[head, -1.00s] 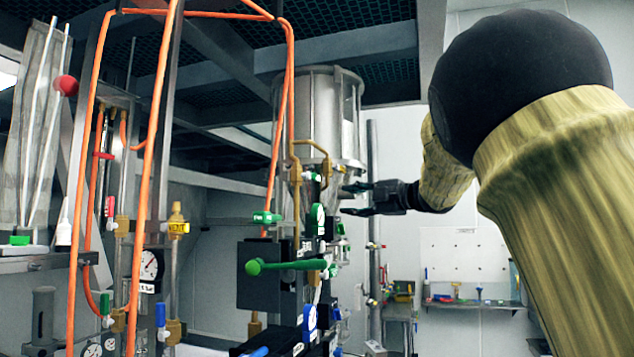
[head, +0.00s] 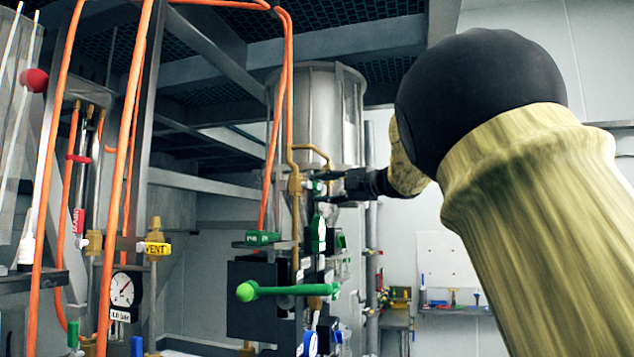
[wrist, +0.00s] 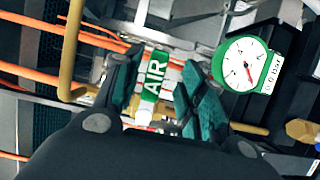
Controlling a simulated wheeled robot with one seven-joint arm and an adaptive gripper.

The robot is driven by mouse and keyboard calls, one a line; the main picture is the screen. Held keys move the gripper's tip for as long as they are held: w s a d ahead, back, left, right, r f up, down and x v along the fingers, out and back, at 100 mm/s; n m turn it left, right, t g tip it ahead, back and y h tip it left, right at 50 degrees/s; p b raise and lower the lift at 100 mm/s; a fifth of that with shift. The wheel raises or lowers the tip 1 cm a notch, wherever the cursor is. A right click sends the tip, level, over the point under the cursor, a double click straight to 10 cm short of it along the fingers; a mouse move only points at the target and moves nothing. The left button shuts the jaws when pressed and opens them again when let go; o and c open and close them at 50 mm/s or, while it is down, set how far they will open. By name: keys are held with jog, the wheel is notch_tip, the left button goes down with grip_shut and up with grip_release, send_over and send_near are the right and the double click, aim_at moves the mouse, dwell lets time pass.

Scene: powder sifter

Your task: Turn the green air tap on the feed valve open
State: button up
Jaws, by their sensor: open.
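The green air tap (wrist: 154,78), with a white AIR label, sits between the two fingers of my gripper (wrist: 158,66) in the wrist view. My gripper is open, with dark green pads on either side of the tap; I cannot tell whether either pad touches it. In the head view my gripper (head: 332,186) is at the brass pipework below the steel hopper (head: 308,110). A small green part there (head: 313,186) looks like the tap, partly hidden by the fingers.
A green-rimmed gauge (wrist: 247,64) is close to the right finger in the wrist view. A brass pipe (wrist: 70,50) and orange hoses lie to the left. In the head view a long green lever (head: 290,290) and another green handle (head: 262,238) are lower down.

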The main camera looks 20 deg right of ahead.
aim_at(320, 187)
jog(key=x, duration=0.3)
jog(key=shift+w+d+p, duration=0.1)
jog(key=shift+d+p, duration=0.05)
jog(key=shift+p, duration=0.25)
jog(key=shift+a+r, duration=0.15)
jog(key=shift+a, duration=0.1)
jog(key=shift+s+a+r, duration=0.2)
jog(key=shift+s+r, duration=0.1)
jog(key=shift+s, duration=0.3)
jog(key=shift+w+f, duration=0.45)
jog(key=shift+w, duration=0.3)
jog(key=shift+s+r, duration=0.2)
jog(key=shift+s, duration=0.15)
grip_shut()
